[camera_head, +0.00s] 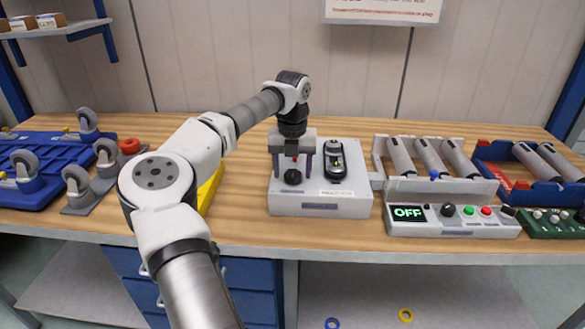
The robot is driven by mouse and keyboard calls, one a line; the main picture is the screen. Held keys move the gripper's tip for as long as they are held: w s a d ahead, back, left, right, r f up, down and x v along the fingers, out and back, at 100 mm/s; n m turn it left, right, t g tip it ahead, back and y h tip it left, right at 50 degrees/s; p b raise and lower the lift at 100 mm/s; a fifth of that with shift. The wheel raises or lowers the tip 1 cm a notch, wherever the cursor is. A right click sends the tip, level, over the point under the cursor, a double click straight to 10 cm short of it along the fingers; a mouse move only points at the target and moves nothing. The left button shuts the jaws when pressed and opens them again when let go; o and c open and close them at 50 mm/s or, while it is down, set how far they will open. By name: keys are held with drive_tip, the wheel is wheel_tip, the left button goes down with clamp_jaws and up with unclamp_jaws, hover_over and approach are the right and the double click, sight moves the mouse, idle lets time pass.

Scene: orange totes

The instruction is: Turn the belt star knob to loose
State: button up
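A light grey box-shaped unit (345,203) stands on the wooden bench near the middle. A black knob (292,178), which looks like the belt star knob, is on the left part of its top. A black oblong piece (333,172) with round parts at its ends, perhaps the belt, is to the right of the knob. My gripper (291,172) points down over the knob, its two fingers apart, one on each side of it in this view. I cannot tell whether the fingers touch the knob. The knob's setting is too small to read.
A roller unit (440,188) with a control panel reading OFF stands to the right, beside a blue tray (505,187) of rollers. A blue frame with casters (45,165) is at the left. A yellow thing (211,187) is partly behind my arm. Bare bench lies along the front.

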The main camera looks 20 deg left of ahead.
sight(293, 173)
drive_tip(key=shift+r, duration=0.1)
wheel_tip(293, 173, up, 14)
drive_tip(key=b, duration=0.1)
drive_tip(key=shift+f, duration=0.2)
idle(0.6)
